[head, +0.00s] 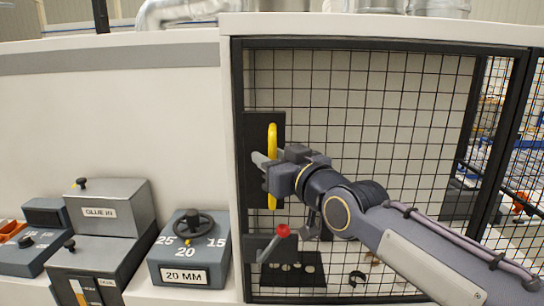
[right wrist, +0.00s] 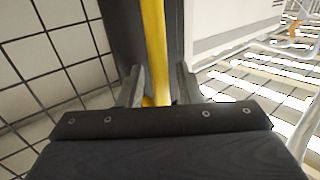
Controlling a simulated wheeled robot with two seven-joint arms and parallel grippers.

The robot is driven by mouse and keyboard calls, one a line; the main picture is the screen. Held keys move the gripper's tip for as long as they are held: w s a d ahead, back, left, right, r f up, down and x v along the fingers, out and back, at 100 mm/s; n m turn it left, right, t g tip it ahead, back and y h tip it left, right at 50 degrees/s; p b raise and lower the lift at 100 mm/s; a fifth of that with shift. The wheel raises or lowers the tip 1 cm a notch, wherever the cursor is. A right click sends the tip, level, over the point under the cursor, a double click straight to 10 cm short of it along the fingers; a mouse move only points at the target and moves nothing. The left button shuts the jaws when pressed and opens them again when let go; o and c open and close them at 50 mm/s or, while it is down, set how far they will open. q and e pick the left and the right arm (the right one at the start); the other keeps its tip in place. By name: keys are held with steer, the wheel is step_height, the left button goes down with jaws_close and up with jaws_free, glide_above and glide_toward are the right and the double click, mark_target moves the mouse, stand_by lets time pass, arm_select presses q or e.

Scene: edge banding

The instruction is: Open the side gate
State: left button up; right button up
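The side gate (head: 345,110) is a black-framed mesh panel in the white housing, and its left edge looks flush with the frame. A yellow vertical handle (head: 272,135) is mounted on a black plate at its left side. My right gripper (head: 277,160) is at the middle of this handle, reaching in from the right. In the right wrist view the yellow handle (right wrist: 156,45) runs between its two fingers (right wrist: 158,88). The fingers stand apart, with a visible gap on the right of the bar. My left gripper is not in view.
A red-knobbed lever (head: 282,231) sits just below the yellow handle, close under my right wrist. A grey box with a black handwheel (head: 192,226), marked 20 MM, and a GLUE box (head: 105,212) stand at left. Mesh (head: 515,175) continues at the far right.

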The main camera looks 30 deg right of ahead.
steer(key=shift+c, duration=0.4)
jaws_close()
steer(key=shift+s+a, duration=0.1)
steer(key=shift+s, duration=0.05)
